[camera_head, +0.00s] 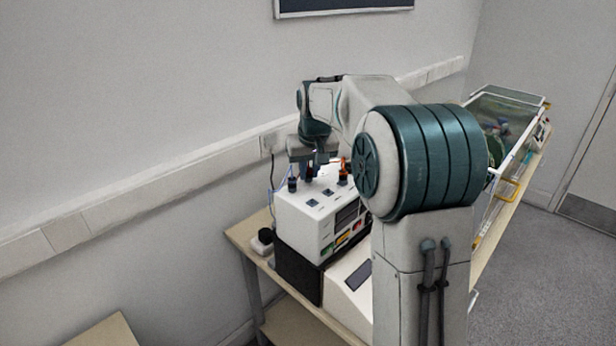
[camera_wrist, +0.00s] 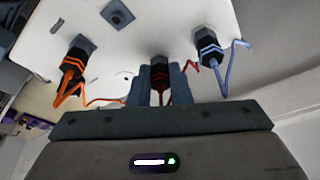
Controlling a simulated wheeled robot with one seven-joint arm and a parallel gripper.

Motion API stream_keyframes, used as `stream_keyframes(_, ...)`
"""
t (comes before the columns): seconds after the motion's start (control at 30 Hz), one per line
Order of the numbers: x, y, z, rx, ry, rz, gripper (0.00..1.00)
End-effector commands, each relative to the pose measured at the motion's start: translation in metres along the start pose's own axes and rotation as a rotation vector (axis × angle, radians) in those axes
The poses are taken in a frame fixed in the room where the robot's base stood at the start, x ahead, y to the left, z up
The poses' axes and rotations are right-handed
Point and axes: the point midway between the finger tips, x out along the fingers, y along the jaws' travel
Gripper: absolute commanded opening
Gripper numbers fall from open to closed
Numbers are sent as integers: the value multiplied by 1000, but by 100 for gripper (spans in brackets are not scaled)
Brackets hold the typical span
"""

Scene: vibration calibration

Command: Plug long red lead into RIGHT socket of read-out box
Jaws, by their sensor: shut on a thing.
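The white read-out box (camera_head: 302,222) stands on a bench against the wall, with plugs and sockets on its top. My gripper (camera_head: 312,168) is over the rear part of this top, between a blue-banded plug and an orange-banded plug. In the wrist view my gripper (camera_wrist: 160,88) is shut on the black plug with red bands (camera_wrist: 158,70), the end of the red lead (camera_wrist: 188,84). The plug points towards the box top, close to it. Its tip is partly hidden by the fingers, so I cannot tell whether it is seated.
The orange-banded plug (camera_wrist: 74,63) and the blue-banded plug (camera_wrist: 209,47) stand in the box on either side of my gripper. A bare square socket (camera_wrist: 117,13) lies farther off. The wall is close behind.

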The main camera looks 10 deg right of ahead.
Motion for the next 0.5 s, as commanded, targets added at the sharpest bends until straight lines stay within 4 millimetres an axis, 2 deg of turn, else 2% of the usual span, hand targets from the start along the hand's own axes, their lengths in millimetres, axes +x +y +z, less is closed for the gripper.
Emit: stream_keyframes(0.5,-6,0,-2,0,1,0,0)
